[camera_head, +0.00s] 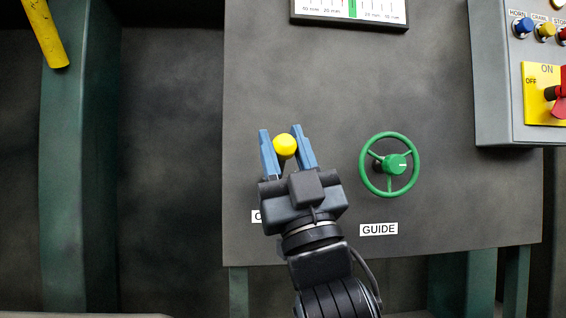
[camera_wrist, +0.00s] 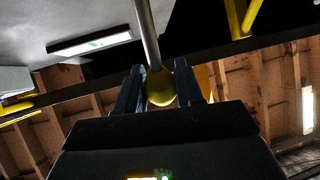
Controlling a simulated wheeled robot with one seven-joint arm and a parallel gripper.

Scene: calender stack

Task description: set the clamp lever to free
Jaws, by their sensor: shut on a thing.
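The clamp lever shows as a round yellow knob (camera_head: 285,146) in the head view, in front of the dark grey panel. In the wrist view its knob (camera_wrist: 160,92) sits at the end of a grey metal rod (camera_wrist: 147,35) that runs up and out of the picture. My gripper (camera_head: 281,130) has its two blue fingers on either side of the knob and is shut on it. The fingers also show in the wrist view (camera_wrist: 158,66). The lever's pivot and any free mark are hidden. A white label (camera_head: 257,216) below is mostly covered by my gripper, with only a first letter showing.
A green handwheel (camera_head: 396,165) with a GUIDE label (camera_head: 379,229) is close to the right. A grey control box (camera_head: 497,100) with buttons and a red switch (camera_head: 559,92) juts out at the far right. A green post (camera_head: 68,180) stands at the left.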

